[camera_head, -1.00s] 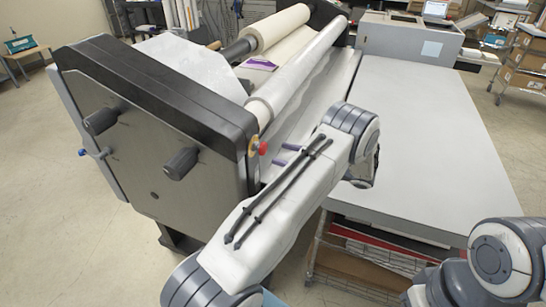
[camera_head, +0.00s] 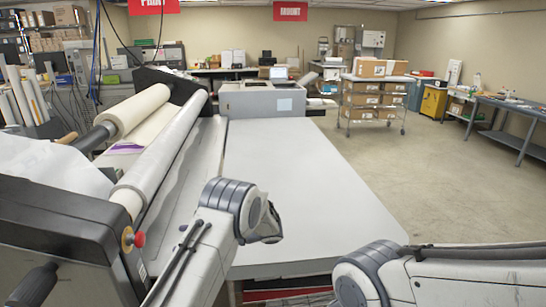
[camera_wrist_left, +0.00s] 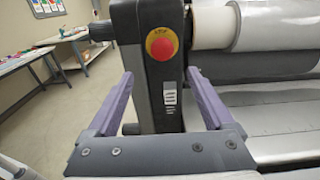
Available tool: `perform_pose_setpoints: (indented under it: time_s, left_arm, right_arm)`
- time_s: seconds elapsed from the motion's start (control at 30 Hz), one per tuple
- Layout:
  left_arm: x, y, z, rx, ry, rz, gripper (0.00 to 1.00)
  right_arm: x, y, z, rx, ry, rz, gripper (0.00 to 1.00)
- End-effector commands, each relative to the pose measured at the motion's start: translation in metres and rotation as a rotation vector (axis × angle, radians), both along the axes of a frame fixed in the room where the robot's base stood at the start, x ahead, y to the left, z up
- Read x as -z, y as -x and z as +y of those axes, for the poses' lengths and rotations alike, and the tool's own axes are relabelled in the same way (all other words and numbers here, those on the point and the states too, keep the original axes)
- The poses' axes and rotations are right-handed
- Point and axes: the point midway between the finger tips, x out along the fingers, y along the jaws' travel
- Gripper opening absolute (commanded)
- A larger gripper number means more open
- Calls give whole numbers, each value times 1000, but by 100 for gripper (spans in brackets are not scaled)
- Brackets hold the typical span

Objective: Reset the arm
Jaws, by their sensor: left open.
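My left arm (camera_head: 215,235) reaches in from the bottom of the head view, beside the laminator (camera_head: 60,225). Its gripper is mostly hidden behind the arm there. In the left wrist view my left gripper (camera_wrist_left: 160,75) is open, with two purple fingers spread apart and nothing between them. Beyond the fingers is the laminator's dark end housing (camera_wrist_left: 150,110) with a red stop button (camera_wrist_left: 162,47) on a yellow ring. My right arm (camera_head: 430,275) shows at the lower right of the head view; its gripper is out of frame.
A long pale flat table (camera_head: 290,170) lies to the right of the laminator rollers (camera_head: 165,150). A cart with cardboard boxes (camera_head: 375,100) stands farther back. Open floor (camera_head: 430,185) lies to the right. A workbench (camera_head: 515,125) stands along the right side.

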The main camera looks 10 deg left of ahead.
Motion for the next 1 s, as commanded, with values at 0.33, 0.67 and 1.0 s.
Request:
perform_pose_setpoints:
  time_s: [0.33, 0.67, 1.0]
  left_arm:
    - [-22, 84, -95, -58, 494, -310, 86]
    - [-22, 215, -199, -285, 1036, -637, 86]
    - [-18, 298, -250, -562, 1361, -822, 86]
  right_arm:
    - [13, 0, 0, -1, 0, 0, 50]
    - [24, 0, 0, -1, 0, 0, 50]
    - [31, 0, 0, -2, 0, 0, 50]
